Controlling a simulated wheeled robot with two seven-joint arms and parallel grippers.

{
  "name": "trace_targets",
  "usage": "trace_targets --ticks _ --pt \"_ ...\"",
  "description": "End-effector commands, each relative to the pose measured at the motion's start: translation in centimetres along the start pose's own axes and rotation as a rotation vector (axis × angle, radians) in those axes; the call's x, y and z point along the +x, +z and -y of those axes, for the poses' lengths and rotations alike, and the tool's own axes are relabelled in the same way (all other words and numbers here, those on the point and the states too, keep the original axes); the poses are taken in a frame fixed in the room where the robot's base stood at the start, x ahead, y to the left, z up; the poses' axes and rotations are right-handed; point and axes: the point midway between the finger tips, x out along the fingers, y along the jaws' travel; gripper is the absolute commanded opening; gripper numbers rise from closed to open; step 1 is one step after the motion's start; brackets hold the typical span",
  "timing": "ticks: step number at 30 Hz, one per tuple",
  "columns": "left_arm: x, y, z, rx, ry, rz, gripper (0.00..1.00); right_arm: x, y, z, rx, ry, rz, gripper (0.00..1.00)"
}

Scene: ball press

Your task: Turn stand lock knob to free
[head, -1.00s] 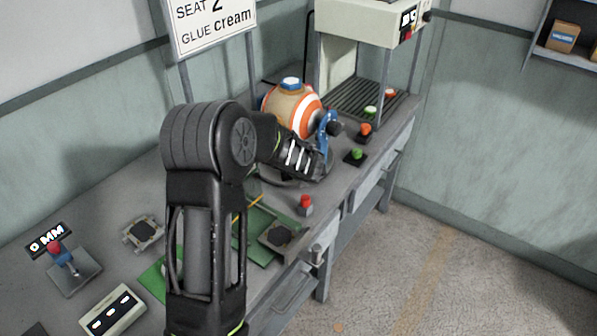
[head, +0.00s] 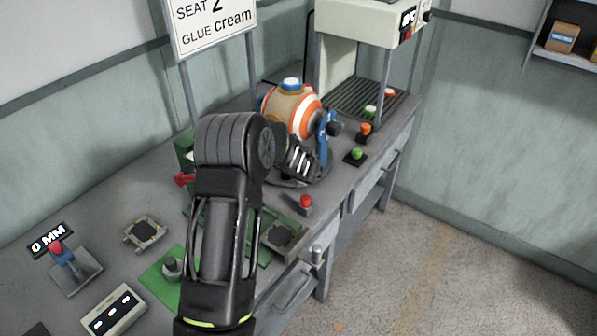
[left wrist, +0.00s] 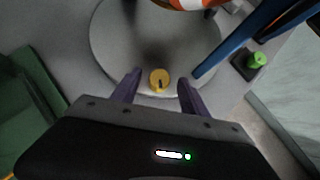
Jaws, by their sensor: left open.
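The yellow lock knob (left wrist: 159,79) with a dark mark sits near the edge of the stand's round grey base (left wrist: 110,40) in the left wrist view. My left gripper (left wrist: 159,92) is open, with one finger to each side of the knob in that picture; I cannot tell whether they touch it. In the head view the knob and fingertips are hidden behind my left arm. The stand's blue bracket (head: 325,135) stands beside the orange, white and beige ball (head: 293,107), which has a blue cap. My right gripper is not in view.
A press (head: 357,25) stands behind the ball. A green button (head: 356,155), an orange button (head: 365,130) and a red button (head: 305,202) are along the bench's right side. A blue lever with a red knob (head: 56,249) stands at the left.

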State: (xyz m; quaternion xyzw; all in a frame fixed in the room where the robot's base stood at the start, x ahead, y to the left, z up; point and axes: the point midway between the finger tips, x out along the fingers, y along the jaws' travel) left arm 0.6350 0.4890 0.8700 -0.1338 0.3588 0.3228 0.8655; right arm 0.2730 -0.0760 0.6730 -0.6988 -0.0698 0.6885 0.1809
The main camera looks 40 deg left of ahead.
Motion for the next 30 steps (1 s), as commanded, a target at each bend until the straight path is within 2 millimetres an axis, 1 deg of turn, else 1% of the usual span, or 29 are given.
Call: trace_targets --ticks 1,4,12,14,30 --pt "0.52 0.01 0.00 0.001 0.001 -0.001 0.52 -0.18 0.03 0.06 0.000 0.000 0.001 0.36" --pt "1.16 0.00 -0.04 0.000 0.001 0.000 0.52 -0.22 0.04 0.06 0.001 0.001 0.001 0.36" --pt "1.34 -0.01 -0.01 0.000 0.000 0.000 0.52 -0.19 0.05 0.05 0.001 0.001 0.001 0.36" --pt "1.33 -0.01 -0.01 0.000 0.000 0.000 0.48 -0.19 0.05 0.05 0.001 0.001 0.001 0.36" --pt "1.30 0.00 -0.02 0.000 0.000 0.000 0.04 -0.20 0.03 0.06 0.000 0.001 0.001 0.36"
